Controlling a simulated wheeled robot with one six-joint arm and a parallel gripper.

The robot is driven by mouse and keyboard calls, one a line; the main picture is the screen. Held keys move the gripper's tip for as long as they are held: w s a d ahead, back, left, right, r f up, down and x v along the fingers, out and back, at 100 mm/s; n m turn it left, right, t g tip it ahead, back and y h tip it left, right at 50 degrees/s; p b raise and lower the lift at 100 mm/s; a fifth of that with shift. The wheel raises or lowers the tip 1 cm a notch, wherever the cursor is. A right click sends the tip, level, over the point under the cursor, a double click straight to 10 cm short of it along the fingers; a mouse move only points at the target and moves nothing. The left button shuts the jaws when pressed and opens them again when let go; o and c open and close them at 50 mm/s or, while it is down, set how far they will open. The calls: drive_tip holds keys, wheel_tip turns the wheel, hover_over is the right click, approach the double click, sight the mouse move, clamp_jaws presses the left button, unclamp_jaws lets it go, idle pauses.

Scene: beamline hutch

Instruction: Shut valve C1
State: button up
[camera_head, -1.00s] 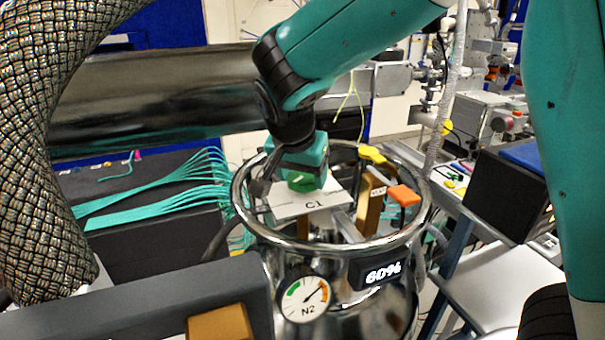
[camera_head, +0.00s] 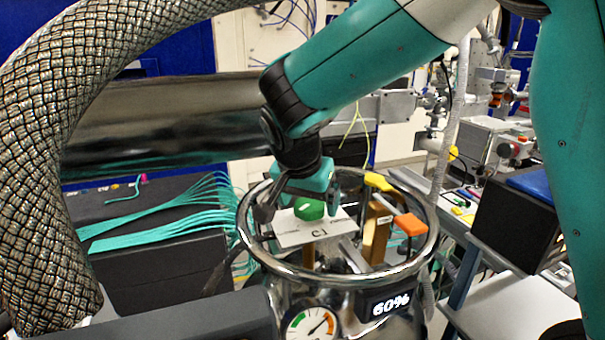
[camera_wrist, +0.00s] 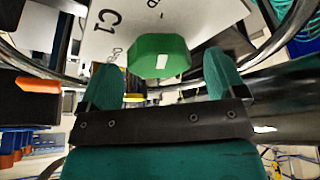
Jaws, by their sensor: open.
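Valve C1 is a green knob (camera_head: 309,208) on a white plate (camera_head: 297,233) marked C1, inside the metal ring on top of the shiny dewar. In the wrist view the green knob (camera_wrist: 158,56) has a small white mark on its face, and the C1 plate (camera_wrist: 95,42) lies behind it. My gripper (camera_head: 298,196) is at the knob, partly hiding it in the head view. In the wrist view my gripper (camera_wrist: 163,78) is open, with one finger on each side of the knob and visible gaps between. The knob is not gripped.
The dewar's metal ring (camera_head: 262,262) surrounds the plate. Yellow (camera_head: 378,182) and orange (camera_head: 410,224) handles stand to the right of the plate. A 60% display (camera_head: 390,304) and a dial gauge (camera_head: 312,324) are on the dewar's front. A braided hose (camera_head: 40,190) arches at the left.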

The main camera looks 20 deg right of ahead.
drive_tip(key=v, duration=1.7)
drive_tip(key=shift+p, duration=0.35)
drive_tip(key=shift+w, duration=0.1)
